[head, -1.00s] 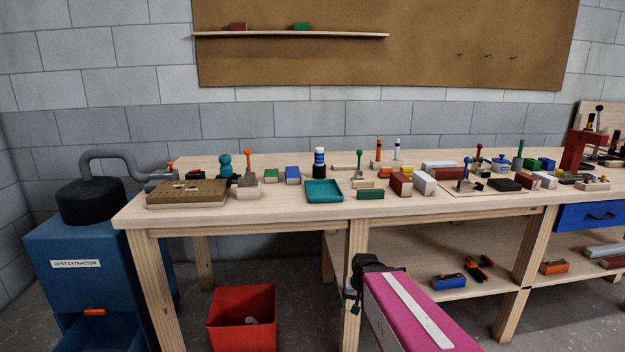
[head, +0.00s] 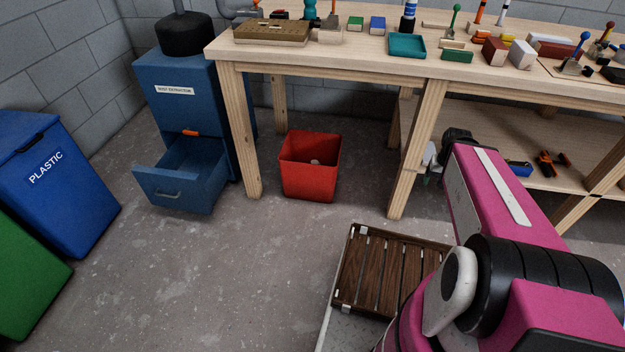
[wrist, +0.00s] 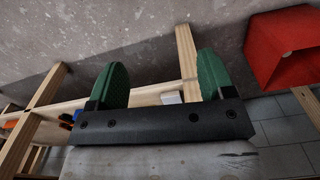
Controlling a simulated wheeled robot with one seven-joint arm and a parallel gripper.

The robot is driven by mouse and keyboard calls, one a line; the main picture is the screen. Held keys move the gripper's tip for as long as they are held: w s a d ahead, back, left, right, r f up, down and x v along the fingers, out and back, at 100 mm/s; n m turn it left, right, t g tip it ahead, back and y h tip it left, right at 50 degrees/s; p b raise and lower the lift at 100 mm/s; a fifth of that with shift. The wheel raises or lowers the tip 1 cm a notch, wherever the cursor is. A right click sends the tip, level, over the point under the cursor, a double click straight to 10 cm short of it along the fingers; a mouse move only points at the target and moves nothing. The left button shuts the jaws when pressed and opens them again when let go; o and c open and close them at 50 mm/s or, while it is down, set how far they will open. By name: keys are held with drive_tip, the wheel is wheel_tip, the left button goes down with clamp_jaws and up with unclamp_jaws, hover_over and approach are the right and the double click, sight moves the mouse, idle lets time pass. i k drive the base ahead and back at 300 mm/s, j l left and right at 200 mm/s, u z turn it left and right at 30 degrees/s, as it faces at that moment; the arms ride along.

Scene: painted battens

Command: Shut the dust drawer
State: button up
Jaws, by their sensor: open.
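The dust drawer (head: 165,190) is the blue drawer low in the front of the blue dust extractor (head: 190,112). It stands pulled out, its inside showing empty, with a grey bar handle on its front. An orange piece (head: 190,133) sits on the cabinet just above the drawer opening. My gripper is by the bench leg, well to the right of the drawer, and mostly hidden by my arm in the head view. In the wrist view, my gripper (wrist: 163,82) has its two green fingers wide apart with nothing held between them. The drawer is not in the wrist view.
A red bin (head: 310,168) stands under the wooden workbench (head: 330,62), between the drawer and my arm. Blue (head: 55,190) and green (head: 25,275) bins stand left of the drawer. A slatted wooden rack (head: 385,270) lies beside my arm. The floor before the drawer is clear.

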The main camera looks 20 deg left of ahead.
sight(193, 174)
drive_tip(key=u, duration=2.35)
drive_tip(key=i+l+u, duration=0.15)
drive_tip(key=i, duration=0.4)
drive_tip(key=i+l+u, duration=0.1)
drive_tip(key=i+l, duration=0.35)
drive_tip(key=i, duration=0.1)
